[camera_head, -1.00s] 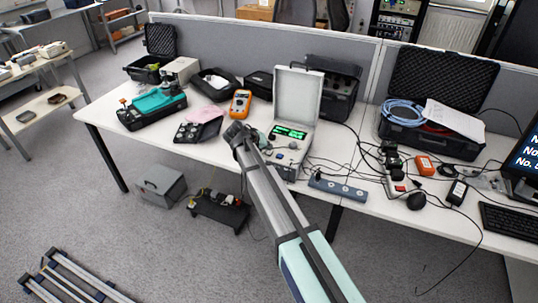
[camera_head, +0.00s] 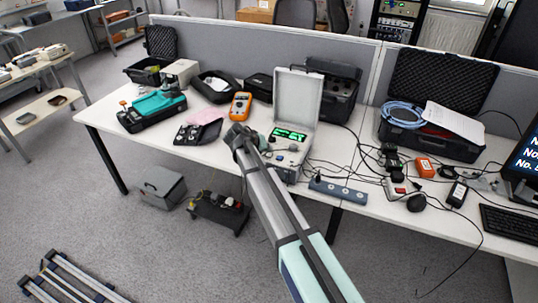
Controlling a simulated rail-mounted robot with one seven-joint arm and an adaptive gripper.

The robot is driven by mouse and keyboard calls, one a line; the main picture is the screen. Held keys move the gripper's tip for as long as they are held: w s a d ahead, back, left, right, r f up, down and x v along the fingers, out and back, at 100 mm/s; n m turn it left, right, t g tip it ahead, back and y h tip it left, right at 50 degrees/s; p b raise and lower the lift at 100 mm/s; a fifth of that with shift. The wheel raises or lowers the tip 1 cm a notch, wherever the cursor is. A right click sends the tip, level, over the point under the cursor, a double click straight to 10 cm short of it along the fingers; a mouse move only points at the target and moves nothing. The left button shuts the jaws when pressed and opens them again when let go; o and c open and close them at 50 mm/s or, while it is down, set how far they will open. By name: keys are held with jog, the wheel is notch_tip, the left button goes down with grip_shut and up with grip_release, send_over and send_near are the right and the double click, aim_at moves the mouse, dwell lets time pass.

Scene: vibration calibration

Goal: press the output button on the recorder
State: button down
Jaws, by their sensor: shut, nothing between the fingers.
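The recorder (camera_head: 291,151) is a light grey case on the table with its lid (camera_head: 297,94) standing open. Its green display (camera_head: 290,134) is lit, with characters too small to read surely. Small controls on its panel show, but I cannot tell which is the output button. My arm reaches up from the bottom right, and its dark end, my gripper (camera_head: 239,134), is at the recorder's left side in the picture. The fingers are hard to make out; nothing is seen held. Whether it touches the recorder cannot be seen. My arm covers part of the recorder's left side.
An orange multimeter (camera_head: 240,105) stands behind my gripper. A black tray (camera_head: 198,132) and a teal device (camera_head: 159,102) are to the left. A power strip (camera_head: 338,191) and tangled cables are to the right. A dark case (camera_head: 335,92) stands behind the recorder.

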aim_at(268, 155)
jog(key=shift+f, duration=0.1)
dwell(0.3)
jog(key=shift+f+b, duration=0.4)
jog(key=shift+b, duration=0.1)
jog(key=shift+r, duration=0.5)
jog(key=shift+r, duration=0.1)
jog(key=shift+r+p, duration=0.9)
jog(key=shift+r, duration=2.05)
jog(key=shift+f, duration=0.1)
